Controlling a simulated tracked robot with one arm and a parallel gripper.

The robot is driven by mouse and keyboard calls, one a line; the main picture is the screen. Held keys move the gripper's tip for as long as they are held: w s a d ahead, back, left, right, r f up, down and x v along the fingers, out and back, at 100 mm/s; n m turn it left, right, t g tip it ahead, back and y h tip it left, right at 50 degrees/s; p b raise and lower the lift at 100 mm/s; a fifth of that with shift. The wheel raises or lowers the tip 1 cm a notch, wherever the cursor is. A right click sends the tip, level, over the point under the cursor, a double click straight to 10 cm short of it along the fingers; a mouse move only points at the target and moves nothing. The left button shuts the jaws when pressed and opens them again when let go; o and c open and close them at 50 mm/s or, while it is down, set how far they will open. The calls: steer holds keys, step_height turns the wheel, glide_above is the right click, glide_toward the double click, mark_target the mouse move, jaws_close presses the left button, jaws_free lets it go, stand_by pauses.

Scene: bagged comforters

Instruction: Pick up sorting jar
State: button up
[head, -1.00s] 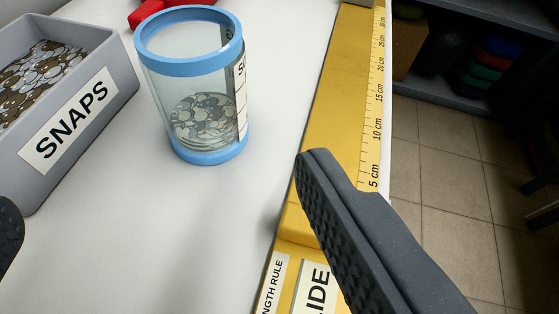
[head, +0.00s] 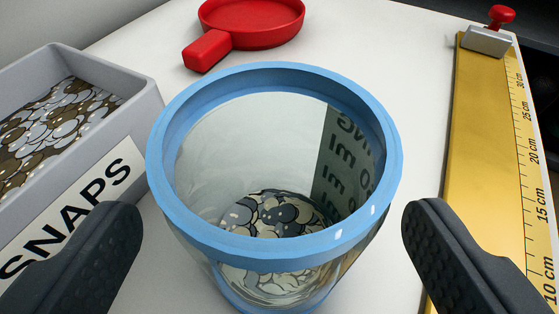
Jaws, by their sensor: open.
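The sorting jar (head: 275,247) is a clear jar with a blue rim and blue base, standing upright on the white table. It holds a layer of silver and dark snaps at the bottom, and a label shows through its right wall. My gripper (head: 272,235) is open, with one dark finger to the left of the jar and the other to its right. There is a gap between each finger and the jar wall. The lower part of the jar runs down toward the bottom of the picture.
A grey bin labelled SNAPS (head: 150,85), full of snaps, stands close on the left, near my left finger. A red scoop-like dish (head: 252,22) lies behind the jar. A yellow length rule (head: 485,130) runs along the right. White table between is clear.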

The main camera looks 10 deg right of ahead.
steer(key=shift+x, duration=1.5)
steer(key=c, duration=1.1)
steer(key=shift+r, duration=0.2)
